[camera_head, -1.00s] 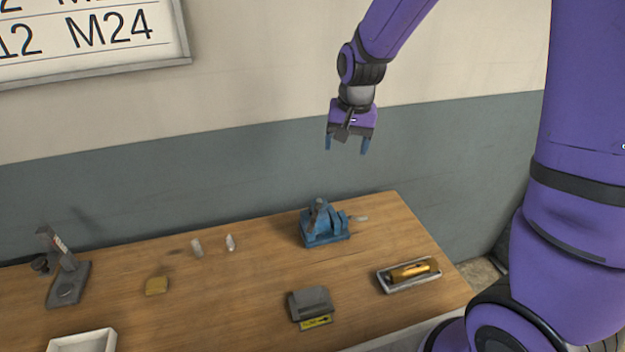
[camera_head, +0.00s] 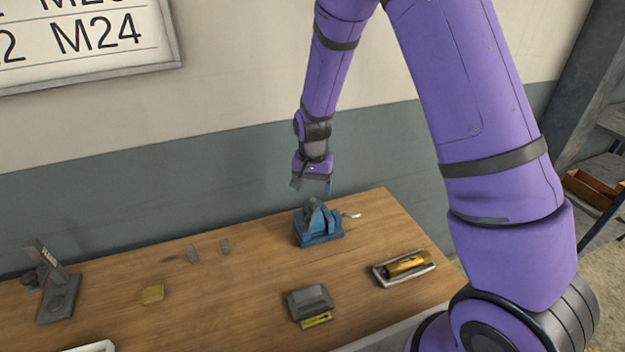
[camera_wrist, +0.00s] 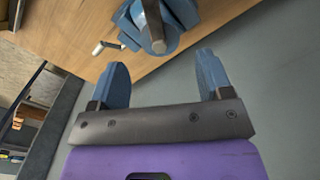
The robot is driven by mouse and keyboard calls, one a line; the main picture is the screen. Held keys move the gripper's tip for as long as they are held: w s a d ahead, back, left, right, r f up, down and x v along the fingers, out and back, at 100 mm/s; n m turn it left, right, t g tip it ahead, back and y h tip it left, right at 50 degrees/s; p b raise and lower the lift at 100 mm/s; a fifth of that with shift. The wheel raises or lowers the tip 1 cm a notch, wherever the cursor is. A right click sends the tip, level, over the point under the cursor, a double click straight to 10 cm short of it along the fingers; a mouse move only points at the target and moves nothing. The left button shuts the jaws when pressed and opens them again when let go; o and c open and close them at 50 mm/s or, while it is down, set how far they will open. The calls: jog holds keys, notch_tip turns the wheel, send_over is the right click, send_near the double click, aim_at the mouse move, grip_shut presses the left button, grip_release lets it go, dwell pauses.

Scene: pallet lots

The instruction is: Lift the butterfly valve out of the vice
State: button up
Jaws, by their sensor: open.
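The blue vice (camera_head: 322,232) stands near the back right of the wooden bench. A grey part, which I take as the butterfly valve (camera_head: 312,206), stands up between its jaws; its lower end is hidden. In the wrist view the valve (camera_wrist: 153,22) shows as a grey stem with a rounded end, with the vice (camera_wrist: 182,12) around it. My gripper (camera_head: 312,187) is open and empty just above the vice, apart from the valve. In the wrist view its blue fingers (camera_wrist: 162,62) are spread, and the valve's end lies just beyond the gap between them.
The vice handle (camera_head: 351,215) sticks out to the right. A tray with a brass cylinder (camera_head: 408,264) is at the bench's right edge. A grey block (camera_head: 310,301) lies in front of the vice. A dark stand (camera_head: 60,293) is at the left. The wall is close behind.

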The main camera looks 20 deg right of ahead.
aim_at(314, 199)
jog(key=shift+f, duration=2.75)
jog(key=c, duration=1)
jog(key=shift+d+r, duration=0.15)
jog(key=shift+d, duration=0.05)
jog(key=shift+r, duration=0.15)
jog(key=shift+r, duration=4.85)
